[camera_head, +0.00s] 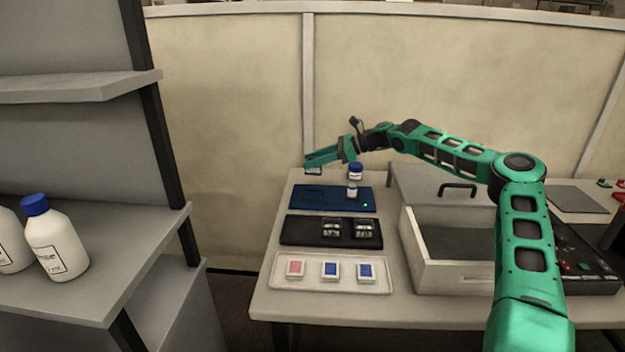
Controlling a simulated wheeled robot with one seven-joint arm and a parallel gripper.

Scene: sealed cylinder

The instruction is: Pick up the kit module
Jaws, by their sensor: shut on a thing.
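My gripper (312,162) is at the far left corner of the table, at the end of my green arm. It is shut on a small pale, dark-edged piece (313,171), which shows just below the fingers. The piece is too small and too covered to tell for sure whether it is the kit module, or whether it touches the table. Two small clear-and-dark modules (332,228) (364,229) sit in a black tray (300,231) nearer the front. A blue plate (315,198) with a green light lies between that tray and my gripper.
A small vial (352,190) stands on the blue plate, with a blue-capped jar (355,172) behind. A white tray (378,286) holds three cards. An open drawer-like box (455,277) is right of the trays. A shelf with white bottles (55,245) stands left.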

